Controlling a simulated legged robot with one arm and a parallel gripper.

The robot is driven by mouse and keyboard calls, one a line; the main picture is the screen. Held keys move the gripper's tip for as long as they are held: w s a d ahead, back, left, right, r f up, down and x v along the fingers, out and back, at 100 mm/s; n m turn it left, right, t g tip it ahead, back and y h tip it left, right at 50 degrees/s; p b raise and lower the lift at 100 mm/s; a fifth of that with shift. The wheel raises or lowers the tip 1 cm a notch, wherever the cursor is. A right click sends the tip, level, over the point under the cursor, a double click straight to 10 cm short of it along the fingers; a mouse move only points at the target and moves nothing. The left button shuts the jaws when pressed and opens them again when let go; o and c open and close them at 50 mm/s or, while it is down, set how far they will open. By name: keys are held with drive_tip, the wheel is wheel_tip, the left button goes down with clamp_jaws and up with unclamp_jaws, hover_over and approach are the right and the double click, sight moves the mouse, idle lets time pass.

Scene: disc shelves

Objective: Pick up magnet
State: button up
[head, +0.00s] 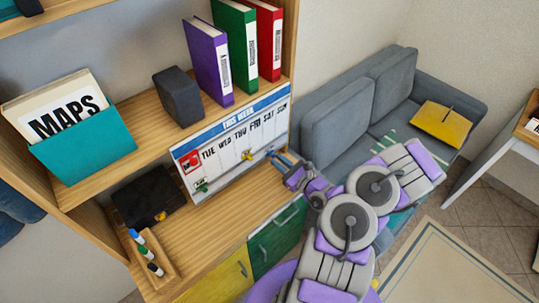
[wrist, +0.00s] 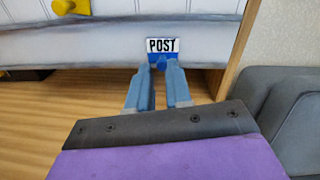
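A calendar board headed THIS WEEK (head: 234,129) leans on the lower shelf. In the wrist view, a blue knob-like magnet (wrist: 160,62) sits at the bottom of the board, under a small white card marked POST (wrist: 162,45). My gripper (wrist: 160,70) has its two blue fingertips either side of this knob, a narrow gap between them. Whether they press on it I cannot tell. In the head view, my gripper (head: 272,156) is at the board's lower right. A yellow magnet (head: 247,154) and a green magnet (head: 201,187) are also on the board. A yellow magnet (wrist: 70,6) shows top left in the wrist view.
The shelf's right side panel (wrist: 236,50) stands close to the right of my gripper. A black tray (head: 148,198) and a marker holder (head: 150,255) lie left on the wooden surface. A grey sofa (head: 365,105) is to the right. Wood before the board is clear.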

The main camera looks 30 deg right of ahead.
drive_tip(key=shift+w+d+r, duration=0.1)
drive_tip(key=shift+w+r, duration=0.05)
drive_tip(key=shift+w, duration=0.15)
drive_tip(key=shift+w+d+f, duration=0.15)
drive_tip(key=shift+w+f, duration=0.15)
drive_tip(key=shift+w, duration=0.5)
drive_tip(key=shift+a+r, duration=0.2)
drive_tip(key=shift+a, duration=0.1)
drive_tip(key=shift+c, duration=0.3)
clamp_jaws()
drive_tip(key=shift+s, duration=0.1)
